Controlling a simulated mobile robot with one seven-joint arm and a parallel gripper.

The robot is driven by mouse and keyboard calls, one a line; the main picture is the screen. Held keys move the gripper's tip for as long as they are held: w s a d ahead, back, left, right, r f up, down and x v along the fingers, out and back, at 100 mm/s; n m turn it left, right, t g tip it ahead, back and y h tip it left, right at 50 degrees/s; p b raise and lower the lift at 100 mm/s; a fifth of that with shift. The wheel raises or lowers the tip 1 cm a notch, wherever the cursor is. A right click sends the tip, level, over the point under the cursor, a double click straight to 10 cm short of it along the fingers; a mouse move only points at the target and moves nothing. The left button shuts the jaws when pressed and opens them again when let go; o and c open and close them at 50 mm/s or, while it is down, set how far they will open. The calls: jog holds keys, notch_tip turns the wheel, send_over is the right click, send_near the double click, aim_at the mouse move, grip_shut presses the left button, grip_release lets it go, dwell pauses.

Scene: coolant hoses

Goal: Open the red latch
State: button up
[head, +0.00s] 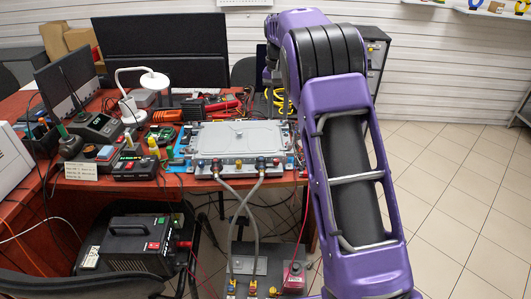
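A grey lidded unit (236,142) sits on the table. Dark couplings with small red parts show along its front edge, at the left (216,164) and the right (260,163). Two grey hoses (243,205) run down from there, cross, and reach a dark box (258,264) below. Small yellow and red fittings (232,285) show on that box. Which red part is the red latch is too small to tell. My purple arm rises at the right and bends away at the top. My gripper's fingers do not show; the arm hides that area.
The red-topped table (140,184) is crowded with tools, a white lamp (146,82) and dark monitors. A black power unit (132,245) stands at the lower left. A red container (294,277) is beside the dark box. Tiled floor (455,190) at the right is clear.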

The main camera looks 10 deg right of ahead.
aim_at(276, 160)
notch_tip(276, 160, down, 18)
jog(key=b, duration=0.3)
jog(key=shift+s+r, duration=0.1)
jog(key=shift+r, duration=0.1)
grip_shut()
